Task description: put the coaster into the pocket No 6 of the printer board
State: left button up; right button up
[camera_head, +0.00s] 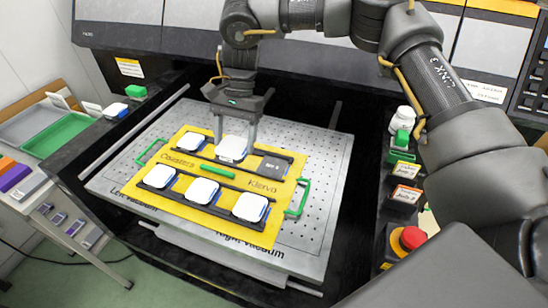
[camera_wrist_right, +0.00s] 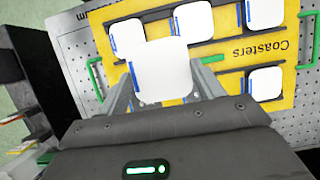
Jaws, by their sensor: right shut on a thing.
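My right gripper (camera_head: 234,143) points down over the far row of the yellow printer board (camera_head: 150,186). It is shut on a white coaster with a blue edge (camera_head: 230,150), which also shows between the fingers in the right wrist view (camera_wrist_right: 160,70). The coaster is over the middle of the far row and hides what is under it; I cannot tell its height. Pocket No 6 (camera_head: 272,166) is the dark square at the right end of the far row, just right of the held coaster, and looks empty. My left gripper is not in view.
Other white coasters sit on the board: one at the far left (camera_head: 190,143) and three along the near row (camera_head: 201,190). Green handles (camera_head: 298,198) stand at the board's sides. The perforated table (camera_head: 290,225) around it is clear. A red button (camera_head: 411,238) is at right.

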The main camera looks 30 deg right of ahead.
jog(key=p, duration=0.2)
send_over(272, 167)
jog(key=a, duration=0.3)
notch_tip(272, 167, down, 4)
jog(key=r, duration=0.1)
jog(key=d+f, duration=0.2)
jog(key=f, duration=0.2)
jog(key=shift+w+d+p, duration=0.3)
jog(key=shift+w+d, duration=0.05)
jog(key=shift+d, duration=0.05)
jog(key=shift+d+f, duration=0.15)
jog(key=shift+f, duration=0.15)
jog(key=shift+w+d+f, duration=0.1)
jog(key=shift+d+f, duration=0.25)
jog(key=shift+f, duration=0.05)
jog(key=f+p, duration=0.2)
jog(key=f, duration=0.1)
jog(key=shift+d, duration=0.2)
jog(key=shift+f, duration=0.25)
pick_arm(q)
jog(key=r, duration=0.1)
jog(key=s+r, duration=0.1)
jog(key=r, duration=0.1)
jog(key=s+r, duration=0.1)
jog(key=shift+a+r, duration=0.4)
